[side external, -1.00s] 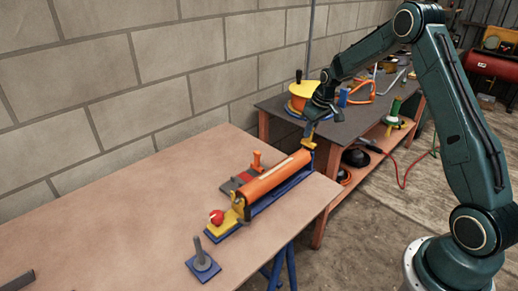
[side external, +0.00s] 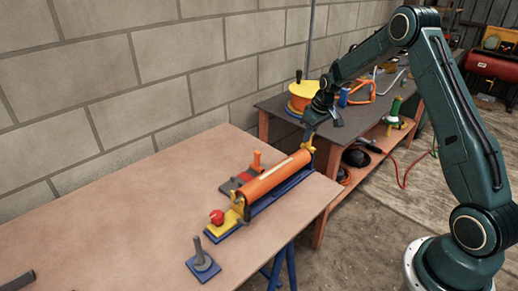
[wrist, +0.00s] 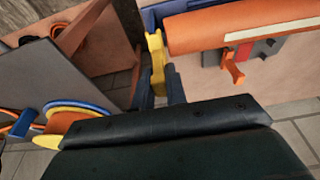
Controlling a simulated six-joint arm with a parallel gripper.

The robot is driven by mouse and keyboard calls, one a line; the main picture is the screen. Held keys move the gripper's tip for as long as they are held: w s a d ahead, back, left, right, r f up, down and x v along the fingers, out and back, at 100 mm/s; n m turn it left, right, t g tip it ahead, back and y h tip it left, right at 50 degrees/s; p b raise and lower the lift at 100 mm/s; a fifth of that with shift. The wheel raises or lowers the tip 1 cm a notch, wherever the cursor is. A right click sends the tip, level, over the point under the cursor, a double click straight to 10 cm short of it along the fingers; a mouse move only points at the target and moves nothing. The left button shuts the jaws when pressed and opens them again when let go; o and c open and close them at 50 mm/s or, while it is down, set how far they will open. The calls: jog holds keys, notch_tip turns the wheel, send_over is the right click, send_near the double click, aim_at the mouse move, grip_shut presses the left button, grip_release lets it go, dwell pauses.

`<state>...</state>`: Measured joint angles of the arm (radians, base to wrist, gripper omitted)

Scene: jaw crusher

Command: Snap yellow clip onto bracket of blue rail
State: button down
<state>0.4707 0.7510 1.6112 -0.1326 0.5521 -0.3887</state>
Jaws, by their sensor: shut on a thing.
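The blue rail (side external: 262,207) lies on the near table with an orange roller (side external: 272,178) along it. My gripper (side external: 308,138) is at the rail's far right end, reaching down from above. In the wrist view my gripper (wrist: 160,92) has its two dark fingers shut on the yellow clip (wrist: 157,62). The clip's far end is right beside the end of the orange roller (wrist: 215,30), near the blue rail (wrist: 178,7). Whether the clip is seated on the bracket there cannot be told. Another yellow bracket (side external: 238,205) stands at the rail's near end.
A red ball knob (side external: 216,217) sits near the rail's near end. A grey-and-red block with an orange lever (side external: 256,162) lies behind the roller. A blue base with a grey post (side external: 201,258) stands in front. A dark bench (side external: 270,103) holds an orange-yellow reel (side external: 303,95).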

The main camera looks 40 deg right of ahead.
jog(key=shift+f, duration=0.3)
jog(key=c, duration=1.3)
grip_release()
jog(key=shift+c, duration=0.2)
jog(key=shift+r, duration=0.1)
jog(key=v, duration=1.3)
jog(key=shift+s+r, duration=0.2)
jog(key=shift+r, duration=0.1)
